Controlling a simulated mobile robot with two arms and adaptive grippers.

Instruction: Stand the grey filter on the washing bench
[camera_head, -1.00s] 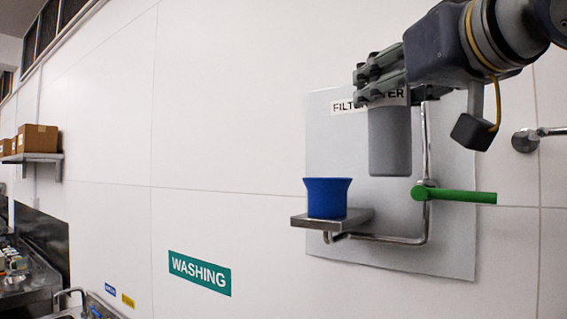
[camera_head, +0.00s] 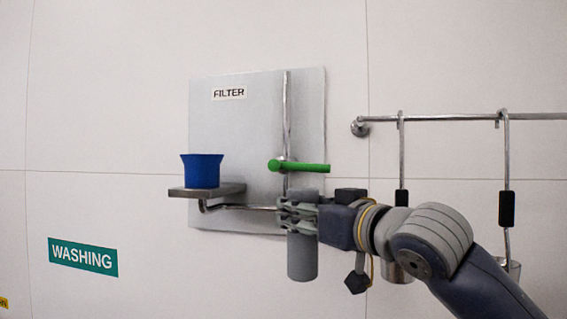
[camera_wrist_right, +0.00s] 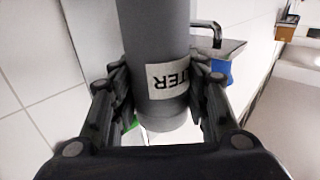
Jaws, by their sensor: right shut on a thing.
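The grey filter (camera_head: 302,258) is an upright grey cylinder in the head view, in front of the wall and below the green handle. My right gripper (camera_head: 298,214) is shut around its upper part and holds it in the air. In the right wrist view the filter (camera_wrist_right: 155,40) runs between the two fingers of the right gripper (camera_wrist_right: 160,95), both against its sides. The washing bench itself is not in view; a green WASHING sign (camera_head: 83,257) is on the wall at lower left. My left gripper is not in view.
A panel (camera_head: 230,125) labelled FILTER carries a pipe, a green handle (camera_head: 300,167) and a small shelf (camera_head: 225,190) with a blue cup (camera_head: 202,171). At right, a wall rail (camera_head: 460,117) has ladles hanging from it, behind my arm.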

